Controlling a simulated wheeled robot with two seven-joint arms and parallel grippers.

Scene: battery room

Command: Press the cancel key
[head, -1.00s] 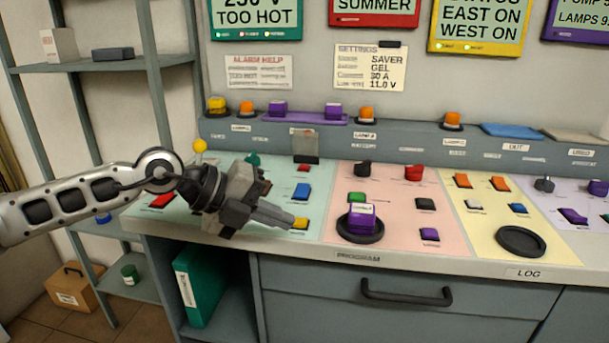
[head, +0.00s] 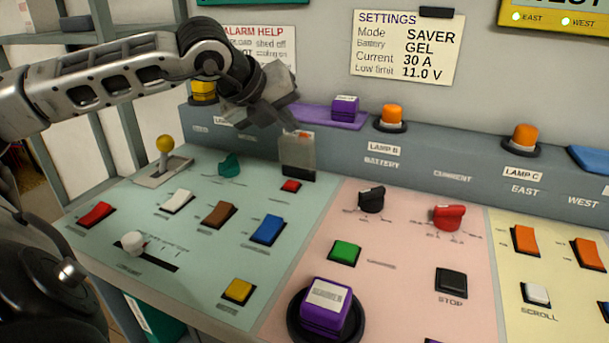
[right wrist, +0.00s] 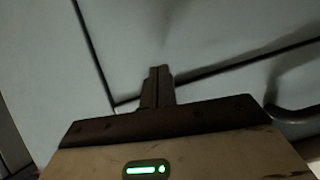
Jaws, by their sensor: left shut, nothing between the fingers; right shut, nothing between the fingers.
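No label reading "cancel" is legible, so I cannot tell which key it is. The teal panel (head: 205,262) holds a red key (head: 97,214), a white key (head: 176,201), a brown key (head: 219,214), a blue key (head: 267,229), a yellow key (head: 238,290) and a small red button (head: 291,186). A clear raised cover (head: 297,160) stands behind the small red button. My left gripper (head: 284,116) is shut and empty, above the panel's back edge near the cover's top; contact is unclear. My right gripper (right wrist: 158,86) is shut and empty before a grey cabinet front.
A yellow-knobbed lever (head: 165,146), a teal knob (head: 230,165) and a white slider knob (head: 133,242) stand on the teal panel. The pink panel has a green key (head: 345,252), a black STOP key (head: 451,282) and a purple block (head: 326,308) in a dark ring.

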